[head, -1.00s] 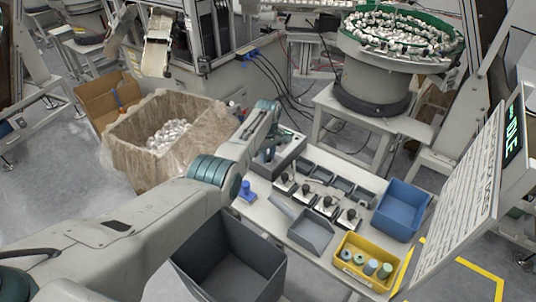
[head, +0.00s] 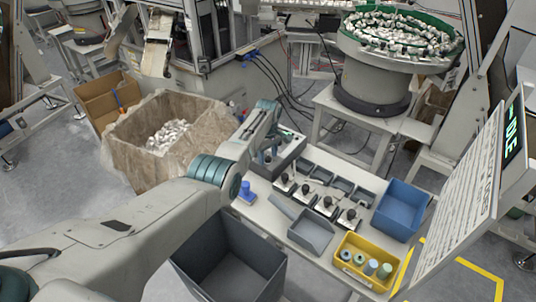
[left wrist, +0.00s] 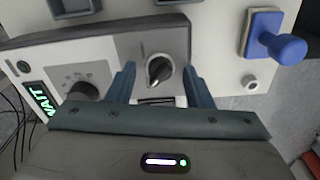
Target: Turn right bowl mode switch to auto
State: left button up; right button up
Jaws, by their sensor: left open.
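A grey control box (head: 291,152) stands at the far left of the work table in the head view. In the left wrist view, its panel carries a black rotary switch (left wrist: 160,69) with a white pointer line and a second black knob (left wrist: 83,92) to the left. The lettering is too small to read, so I cannot tell its position or which bowl it serves. My left gripper (left wrist: 160,82) is open, its blue fingers on either side of the rotary switch with gaps showing. In the head view my left gripper (head: 268,156) is at the box, partly hidden by my arm.
A green-lit display (left wrist: 38,100) reads WAIT. A blue-handled stamp (head: 246,192) stands beside the box. The table also holds black-handled tools, grey trays, a blue bin (head: 402,210) and a yellow bin (head: 366,262). A bowl feeder (head: 385,60) stands behind.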

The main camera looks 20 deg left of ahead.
aim_at(268, 156)
pick_arm(q)
notch_tip(268, 156, up, 11)
jog(key=b, duration=0.1)
dwell(0.5)
jog(key=shift+f, duration=0.2)
